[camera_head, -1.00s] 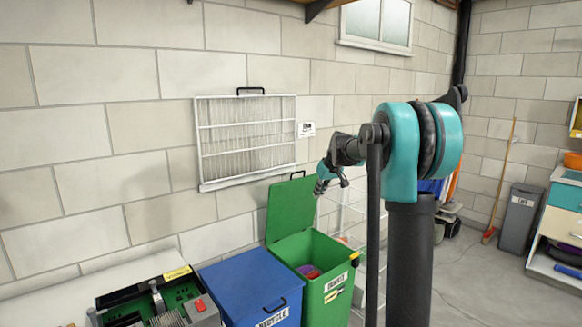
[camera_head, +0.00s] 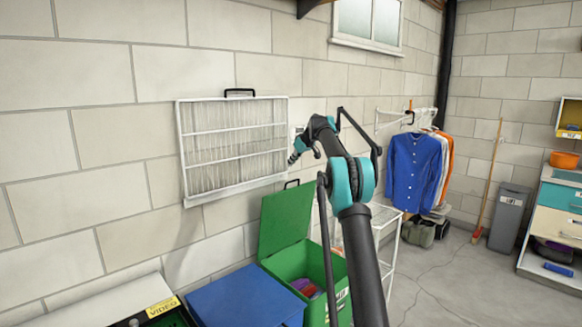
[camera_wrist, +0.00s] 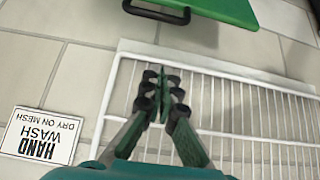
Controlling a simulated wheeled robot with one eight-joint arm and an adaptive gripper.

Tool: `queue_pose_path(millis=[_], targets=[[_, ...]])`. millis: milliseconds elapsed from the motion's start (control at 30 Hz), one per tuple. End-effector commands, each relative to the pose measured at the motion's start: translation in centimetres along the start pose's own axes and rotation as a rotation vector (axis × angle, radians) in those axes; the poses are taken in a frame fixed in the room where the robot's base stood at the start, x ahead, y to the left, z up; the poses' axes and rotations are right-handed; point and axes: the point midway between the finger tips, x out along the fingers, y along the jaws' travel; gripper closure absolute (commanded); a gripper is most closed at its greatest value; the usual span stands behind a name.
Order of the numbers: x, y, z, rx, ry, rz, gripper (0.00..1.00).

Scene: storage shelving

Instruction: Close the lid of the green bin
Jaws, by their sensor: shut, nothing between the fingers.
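The green bin (camera_head: 318,262) stands against the wall with its top open. Its green lid (camera_head: 283,222) is raised upright at the back, with a black handle (camera_head: 292,183) on its upper edge. My gripper (camera_head: 293,158) is above the lid, near the right edge of the wall rack, and apart from the handle. In the wrist view, the fingertips (camera_wrist: 163,82) are together and empty. The lid's edge (camera_wrist: 215,8) and black handle (camera_wrist: 157,10) show at the top there. My arm covers the bin's right side in the head view.
A blue bin (camera_head: 240,300) stands left of the green one. A white mesh rack (camera_head: 235,146) hangs on the wall; its bars (camera_wrist: 250,110) lie behind my fingers in the wrist view, beside a sign (camera_wrist: 40,137). A white wire shelf (camera_head: 385,218) stands right of the bin.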

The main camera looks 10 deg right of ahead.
Motion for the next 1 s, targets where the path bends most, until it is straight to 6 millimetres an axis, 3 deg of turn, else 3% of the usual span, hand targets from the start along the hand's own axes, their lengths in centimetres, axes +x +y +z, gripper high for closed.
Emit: queue_pose_path(millis=[200,500,1000], targets=[[4.1,-0.1,-0.1,0.0,0.001,-0.001,1.0],[8.1,-0.1,0.0,0.0,0.0,0.0,1.0],[6.9,-0.1,3.4,0.001,0.0,0.0,1.0]])
